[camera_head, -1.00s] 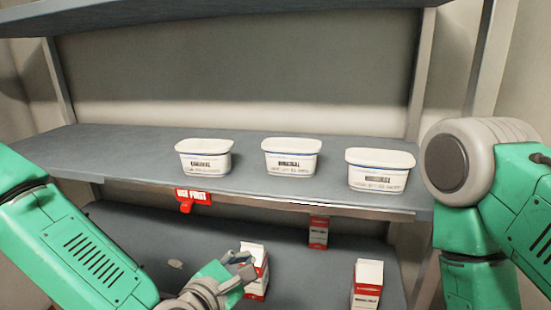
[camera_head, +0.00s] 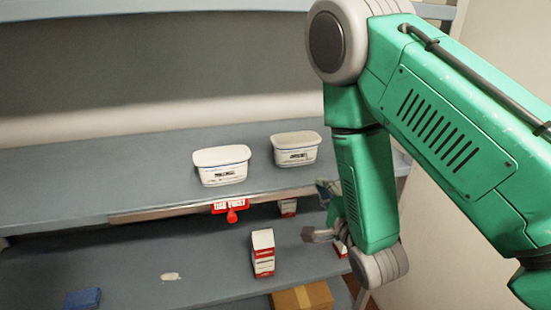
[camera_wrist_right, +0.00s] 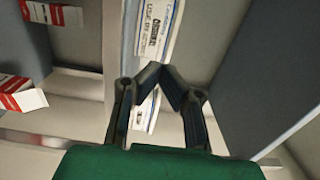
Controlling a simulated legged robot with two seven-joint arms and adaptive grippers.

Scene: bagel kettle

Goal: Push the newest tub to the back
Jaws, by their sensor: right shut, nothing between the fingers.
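A white tub (camera_head: 222,168) stands on the upper shelf (camera_head: 80,195) near its front edge. A second white tub (camera_head: 296,150) stands to its right. Their labels are too small to read. No third tub shows in the head view, where my right arm covers the shelf's right part. My right gripper (camera_head: 320,212), partly hidden by its arm, is at the shelf front, right of the second tub. In the right wrist view the gripper (camera_wrist_right: 163,70) is shut and empty, its tips just in front of a labelled tub (camera_wrist_right: 158,30). Another tub (camera_wrist_right: 149,112) shows partly between its fingers. My left gripper is out of view.
A red "USE FIRST" tag (camera_head: 230,208) hangs on the shelf edge. Below stand red-and-white cartons (camera_head: 263,254), a blue item (camera_head: 84,298) and a cardboard box (camera_head: 303,298). The upper shelf is bare behind the tubs and to their left.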

